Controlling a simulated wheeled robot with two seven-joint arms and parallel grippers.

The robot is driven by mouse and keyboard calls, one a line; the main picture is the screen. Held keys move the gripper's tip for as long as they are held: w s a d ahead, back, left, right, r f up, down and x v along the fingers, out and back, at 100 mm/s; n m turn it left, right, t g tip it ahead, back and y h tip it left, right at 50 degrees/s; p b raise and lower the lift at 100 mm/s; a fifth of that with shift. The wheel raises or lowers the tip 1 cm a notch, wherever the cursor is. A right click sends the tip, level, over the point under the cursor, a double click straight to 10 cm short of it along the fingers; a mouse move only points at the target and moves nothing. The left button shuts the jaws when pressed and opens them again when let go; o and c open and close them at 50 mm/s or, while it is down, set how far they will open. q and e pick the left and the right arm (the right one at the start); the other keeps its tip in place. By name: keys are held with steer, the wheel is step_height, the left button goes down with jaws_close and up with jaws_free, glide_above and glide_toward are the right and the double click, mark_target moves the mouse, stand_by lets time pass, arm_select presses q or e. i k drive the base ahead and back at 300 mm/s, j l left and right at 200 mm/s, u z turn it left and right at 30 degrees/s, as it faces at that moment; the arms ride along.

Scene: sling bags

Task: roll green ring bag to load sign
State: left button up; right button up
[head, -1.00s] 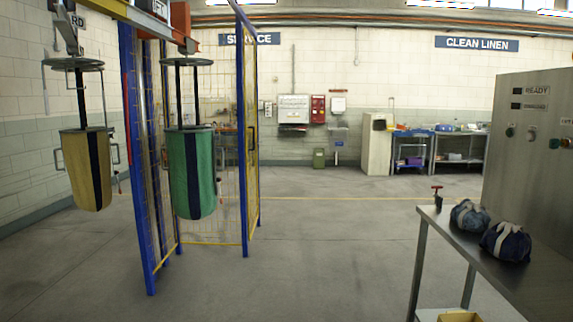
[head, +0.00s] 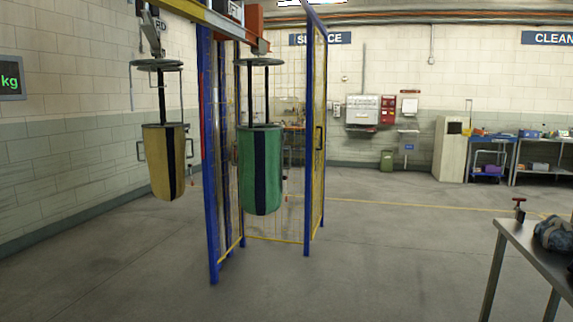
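The green ring bag (head: 246,172) with a dark stripe hangs upright from a ring hanger on the overhead rail (head: 205,16). It hangs beside the blue posts of a yellow mesh cage. A yellow bag (head: 163,165) with a dark stripe hangs from the same rail to its left. No sign reading "load" is legible; a sign behind the yellow bag's hanger is mostly hidden. Neither of my grippers shows in the head view.
A yellow mesh cage with blue posts (head: 306,150) stands around the rail's right end. A steel table (head: 528,252) with a dark bundle (head: 553,234) stands at the right. A kg display (head: 11,78) is on the left wall. The floor in front is clear.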

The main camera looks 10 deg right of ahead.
mark_target(260, 147)
steer(key=i+l+z, duration=0.15)
steer(key=i+z, duration=0.25)
steer(key=i, duration=0.6)
steer(key=i+z, duration=0.1)
steer(key=i, duration=3.4)
steer(key=i+l+u, duration=0.1)
steer(key=i, duration=0.55)
steer(key=i+u, duration=0.4)
steer(key=i+l+u, duration=0.25)
steer(key=u, duration=0.15)
steer(key=i+l+u, duration=0.8)
steer(key=l+u, duration=0.15)
steer(key=i+l+u, duration=0.15)
steer(key=l+u, duration=0.15)
steer(key=l, duration=0.2)
